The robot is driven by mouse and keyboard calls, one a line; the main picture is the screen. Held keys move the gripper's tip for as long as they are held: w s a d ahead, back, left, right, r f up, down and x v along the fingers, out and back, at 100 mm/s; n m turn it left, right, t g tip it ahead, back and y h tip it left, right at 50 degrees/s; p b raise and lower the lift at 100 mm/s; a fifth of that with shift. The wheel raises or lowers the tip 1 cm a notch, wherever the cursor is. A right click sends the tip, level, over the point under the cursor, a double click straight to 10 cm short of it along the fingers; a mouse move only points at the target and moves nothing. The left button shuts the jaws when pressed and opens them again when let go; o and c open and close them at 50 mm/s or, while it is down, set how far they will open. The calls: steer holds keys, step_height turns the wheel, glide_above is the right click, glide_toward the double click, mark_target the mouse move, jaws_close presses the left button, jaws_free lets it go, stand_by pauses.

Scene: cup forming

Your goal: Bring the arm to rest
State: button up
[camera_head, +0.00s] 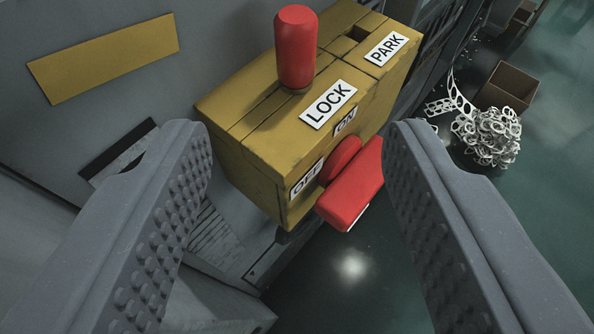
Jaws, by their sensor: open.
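My gripper (298,190) is open and empty. Its two grey studded fingers stand on the left and right of the picture, well apart. Between and beyond them is a yellow control box (240,130) on a grey machine. A red pin-like handle (296,48) stands upright in its top at the LOCK label (328,104). An empty slot (357,34) lies by the PARK label (386,48). A red switch handle (350,185) is on the front face, near the ON label (345,122) and the OFF label (307,179). The right finger looks close to the switch handle; I cannot tell whether they touch.
The grey machine wall (215,40) with a yellow plate (104,58) fills the left. On the dark green floor (350,290) at the right are a heap of metal rings (487,137), a punched metal strip (455,98) and an open cardboard box (508,88).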

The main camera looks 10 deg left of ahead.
steer(key=s+r, duration=0.4)
steer(key=r, duration=0.7)
steer(key=s+d+r+m+t+h, duration=0.1)
steer(key=s+r, duration=0.3)
steer(key=r, duration=0.7)
steer(key=s+r+t, duration=0.1)
steer(key=s+r, duration=0.3)
steer(key=r, duration=0.7)
steer(key=shift+d+r+h, duration=0.2)
steer(key=shift+d+h, duration=0.1)
steer(key=shift+d, duration=0.05)
steer(key=shift+c, duration=1.3)
steer(key=shift+s, duration=0.1)
